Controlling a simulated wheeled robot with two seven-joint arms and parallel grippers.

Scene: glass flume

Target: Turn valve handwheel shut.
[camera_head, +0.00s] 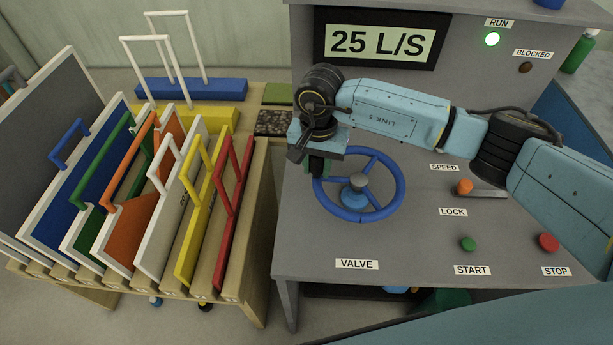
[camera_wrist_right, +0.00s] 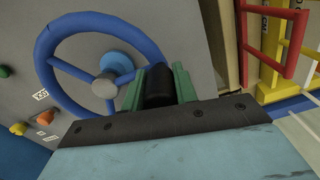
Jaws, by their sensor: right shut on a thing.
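The blue valve handwheel (camera_head: 393,204) is mounted on the grey console above the VALVE label (camera_head: 356,264). It has a round hub and several spokes. My right gripper (camera_head: 317,168) is at the wheel's upper left rim and is shut on it. My left gripper is not in view.
The display (camera_head: 380,42) reads 25 L/S. An orange speed knob (camera_head: 464,187), green start button (camera_head: 468,244) and red stop button (camera_head: 548,242) lie right of the wheel. A rack (camera_head: 255,240) of coloured panels stands left.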

